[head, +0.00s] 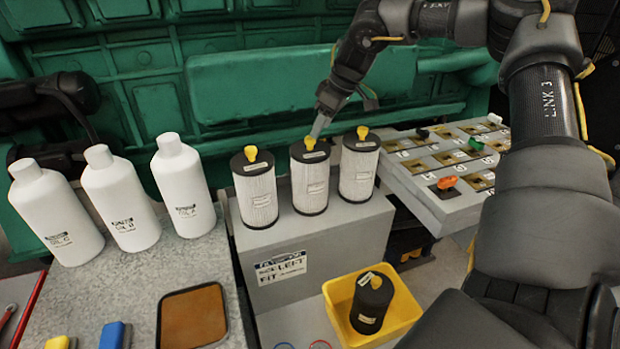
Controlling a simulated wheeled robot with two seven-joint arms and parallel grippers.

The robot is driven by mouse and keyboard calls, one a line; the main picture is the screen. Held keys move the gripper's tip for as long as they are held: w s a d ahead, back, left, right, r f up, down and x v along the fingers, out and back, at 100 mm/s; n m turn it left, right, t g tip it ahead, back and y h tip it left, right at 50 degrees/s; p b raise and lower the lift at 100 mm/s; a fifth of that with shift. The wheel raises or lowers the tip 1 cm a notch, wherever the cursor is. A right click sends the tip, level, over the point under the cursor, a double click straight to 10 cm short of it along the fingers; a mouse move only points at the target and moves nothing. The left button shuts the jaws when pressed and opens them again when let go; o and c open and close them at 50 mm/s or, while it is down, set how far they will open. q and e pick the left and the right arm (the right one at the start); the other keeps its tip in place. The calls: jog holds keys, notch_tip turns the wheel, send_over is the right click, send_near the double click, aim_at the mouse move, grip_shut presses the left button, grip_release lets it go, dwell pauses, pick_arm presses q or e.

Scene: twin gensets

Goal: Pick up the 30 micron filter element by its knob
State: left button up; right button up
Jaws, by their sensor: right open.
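Three white pleated filter elements with black end caps and yellow knobs stand upright in a row on a grey box: left (255,195), middle (310,185) and right (357,172). Their labels are too small to read, so I cannot tell which is the 30 micron one. My right gripper (318,130) is open, pointing down just above and behind the middle element's knob (309,143). It appears empty; I cannot tell whether it touches the knob. My left gripper's fingers do not show.
The grey box (290,240) bears a "LEFT" label. A dark filter (372,300) sits in a yellow bin (405,312) in front. White bottles (122,205) stand at left. A grey tray (440,205) with orange, green and black pieces lies at right. Green machinery (290,85) is behind.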

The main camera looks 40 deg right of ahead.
jog(key=shift+a+f, duration=0.1)
jog(key=shift+a, duration=0.05)
jog(key=x, duration=0.1)
jog(key=p+x, duration=0.1)
jog(key=x, duration=0.1)
jog(key=p+x, duration=0.1)
jog(key=x, duration=0.1)
jog(key=shift+w+a, duration=0.15)
jog(key=shift+a, duration=0.15)
jog(key=shift+r, duration=0.2)
jog(key=shift+c, duration=0.6)
grip_shut()
